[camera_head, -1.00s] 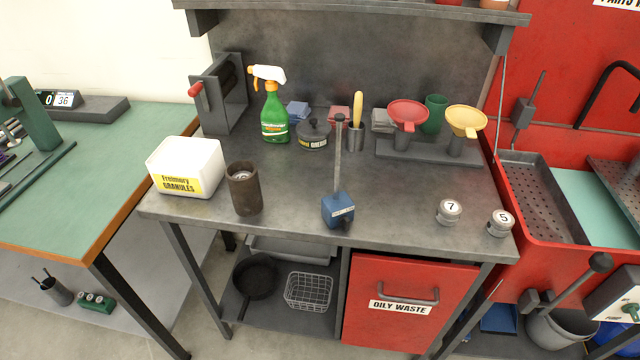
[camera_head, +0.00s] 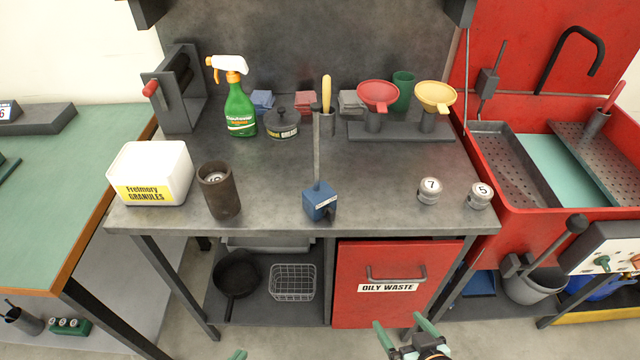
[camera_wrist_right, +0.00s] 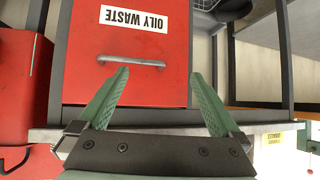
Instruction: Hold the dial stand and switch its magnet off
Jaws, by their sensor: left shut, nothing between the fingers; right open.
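The dial stand (camera_head: 320,201) stands upright near the front edge of the grey metal bench, with a blue block base and a thin grey post. A small dark part shows on the front of the base, too small to read as a switch position. My right gripper (camera_head: 403,324) is open and empty, low in front of the red oily waste bin and apart from the stand. Its green fingers also show spread in the right wrist view (camera_wrist_right: 158,74). My left gripper (camera_head: 237,355) is only a green tip at the bottom edge, shut and empty.
A brown cup (camera_head: 219,190) and a white granules tub (camera_head: 150,172) stand left of the stand. Two numbered pistons (camera_head: 430,190) stand to its right. Funnels (camera_head: 378,97) and a green spray bottle (camera_head: 240,105) are behind. The red oily waste bin (camera_head: 390,315) is under the bench.

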